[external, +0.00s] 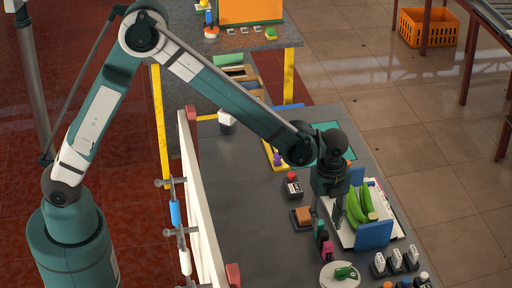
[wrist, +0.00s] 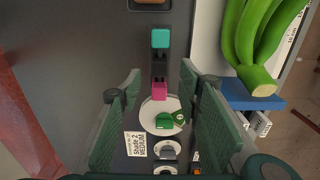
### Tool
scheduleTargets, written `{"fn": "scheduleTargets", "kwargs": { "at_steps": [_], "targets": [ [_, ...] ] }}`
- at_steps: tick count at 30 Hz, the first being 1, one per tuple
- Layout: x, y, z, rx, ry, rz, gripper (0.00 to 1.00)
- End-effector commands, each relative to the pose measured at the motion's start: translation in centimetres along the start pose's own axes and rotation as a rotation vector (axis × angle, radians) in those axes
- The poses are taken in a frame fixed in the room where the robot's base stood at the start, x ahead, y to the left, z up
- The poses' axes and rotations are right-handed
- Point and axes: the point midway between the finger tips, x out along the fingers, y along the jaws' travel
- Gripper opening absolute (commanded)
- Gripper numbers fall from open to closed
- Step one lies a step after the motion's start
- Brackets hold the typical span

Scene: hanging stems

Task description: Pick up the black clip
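The black clip (wrist: 159,66) sits in the wrist view between a teal clip (wrist: 160,38) and a pink clip (wrist: 160,91), in one short row on the dark table. In the external view the row shows just below my gripper, with the pink clip (external: 327,251) nearest the camera; the black one is hard to separate there. My gripper (wrist: 160,84) is open and empty, pointing down, with one finger on each side of the row. It appears to be above the clips, not touching them.
Green bananas (external: 358,205) lie on a white board (external: 383,225) with blue ends, close to the right of my gripper. A white round dish (wrist: 173,106) with a green item stands by the pink clip. An orange-brown block (external: 304,216) lies left.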

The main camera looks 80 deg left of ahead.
Motion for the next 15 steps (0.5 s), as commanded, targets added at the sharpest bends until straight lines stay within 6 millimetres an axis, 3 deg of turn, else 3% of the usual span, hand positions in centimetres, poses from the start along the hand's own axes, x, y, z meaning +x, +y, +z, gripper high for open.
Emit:
{"fn": "scheduleTargets", "kwargs": {
  "at_steps": [15],
  "targets": [
    [0.90, -0.06, -0.02, 0.002, 0.000, 0.001, 0.35]
  ]
}}
